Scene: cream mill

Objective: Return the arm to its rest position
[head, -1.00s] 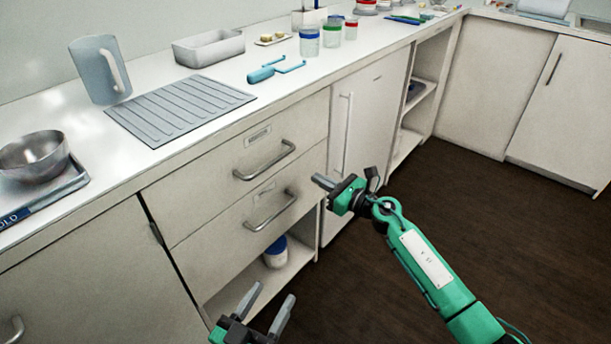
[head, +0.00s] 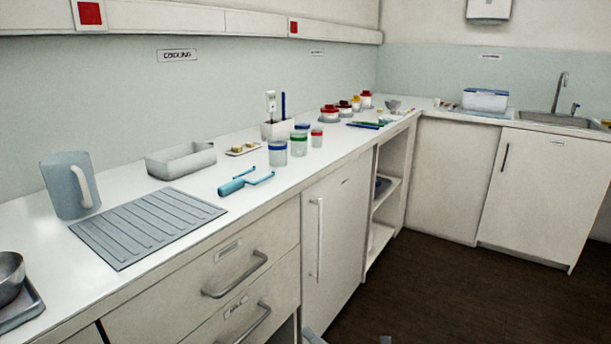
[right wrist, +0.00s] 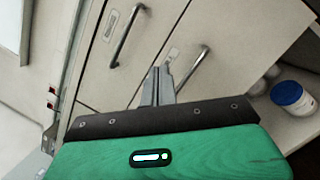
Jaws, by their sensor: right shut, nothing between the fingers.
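My right gripper (right wrist: 160,84) is shut and empty; its two grey fingers lie together in the right wrist view, pointing toward the drawer fronts. The rest of the right arm is out of the picture there. My left gripper does not show in either view.
Drawers with bar handles (head: 235,276) face me below the white counter (head: 262,208). A blue-lidded tub (right wrist: 292,98) sits on the open shelf at right in the wrist view. The dark floor (head: 440,290) is clear at the right.

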